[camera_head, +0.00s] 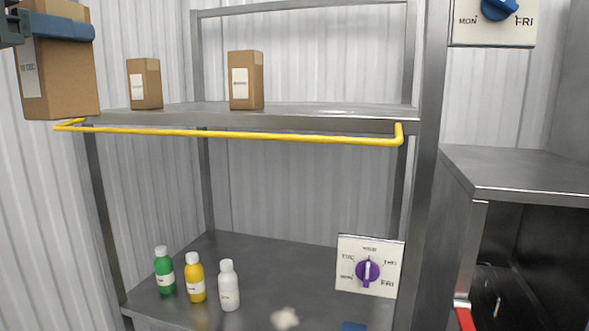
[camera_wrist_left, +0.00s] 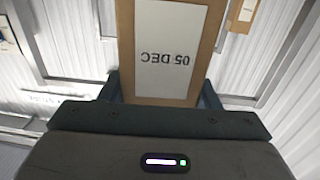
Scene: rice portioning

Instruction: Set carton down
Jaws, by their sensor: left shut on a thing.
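A brown carton (camera_head: 62,75) with a white label is at the upper left of the head view, in front of the left end of the upper shelf. My left gripper (camera_head: 55,27) is shut on it near its top. In the left wrist view the carton (camera_wrist_left: 205,70) sits between the fingers of my left gripper (camera_wrist_left: 163,98), and its label reads 05 DEC, upside down. The head view does not show clearly whether the carton's bottom touches anything. My right gripper is not in view.
Two other cartons (camera_head: 145,84) (camera_head: 245,80) stand on the upper metal shelf (camera_head: 330,112). A yellow rail (camera_head: 230,134) runs along its front. Right of the cartons the shelf is clear. Green, yellow and white bottles (camera_head: 228,286) and a purple dial (camera_head: 367,271) are on the lower shelf.

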